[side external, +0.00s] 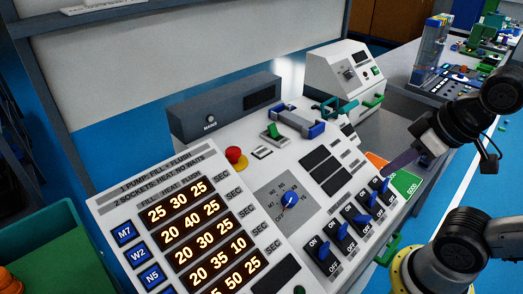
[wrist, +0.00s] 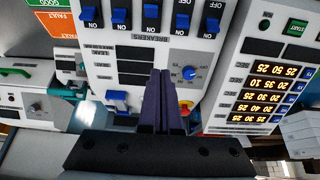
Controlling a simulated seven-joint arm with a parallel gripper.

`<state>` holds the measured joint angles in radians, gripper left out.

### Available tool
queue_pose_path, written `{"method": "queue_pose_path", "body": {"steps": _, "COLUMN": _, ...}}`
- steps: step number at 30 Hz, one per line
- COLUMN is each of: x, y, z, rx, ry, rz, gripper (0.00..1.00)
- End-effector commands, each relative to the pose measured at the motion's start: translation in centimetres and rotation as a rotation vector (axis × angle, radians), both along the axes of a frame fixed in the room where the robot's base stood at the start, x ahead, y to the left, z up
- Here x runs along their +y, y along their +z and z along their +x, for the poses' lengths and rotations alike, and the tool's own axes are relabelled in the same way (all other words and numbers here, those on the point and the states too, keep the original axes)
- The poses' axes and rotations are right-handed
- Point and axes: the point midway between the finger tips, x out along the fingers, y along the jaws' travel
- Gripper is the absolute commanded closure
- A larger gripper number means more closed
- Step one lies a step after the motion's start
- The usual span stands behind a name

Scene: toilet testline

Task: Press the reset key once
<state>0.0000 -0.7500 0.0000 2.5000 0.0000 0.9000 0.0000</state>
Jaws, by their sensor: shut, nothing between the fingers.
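The control panel (side external: 235,180) slopes across the middle of the side view, and it shows upside down in the wrist view (wrist: 215,70). No key with a readable "reset" label shows, so I cannot tell which one it is. A green START key (wrist: 297,27) is at the upper right of the wrist view. A small pale key or plate (side external: 262,152) sits beside the red knob. My gripper (side external: 388,168) is above the right side of the panel, near the blue breaker switches (side external: 363,222). Its dark purple fingers (wrist: 160,72) are together and empty.
A green bin (side external: 45,250) is at the lower left.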

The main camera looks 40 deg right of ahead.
Motion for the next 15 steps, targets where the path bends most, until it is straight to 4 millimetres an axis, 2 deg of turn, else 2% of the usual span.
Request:
{"method": "queue_pose_path", "body": {"steps": 10, "x": 0.0, "y": 0.4, "z": 0.5, "rx": -0.027, "ry": -0.055, "rz": 0.031, "gripper": 1.0}}
{"method": "queue_pose_path", "body": {"steps": 13, "x": 0.1, "y": 2.6, "z": 2.6, "rx": -0.113, "ry": -0.132, "rz": 0.083, "gripper": 1.0}}
{"method": "queue_pose_path", "body": {"steps": 15, "x": 0.1, "y": 4.2, "z": 4.8, "rx": -0.169, "ry": -0.193, "rz": 0.132, "gripper": 1.0}}
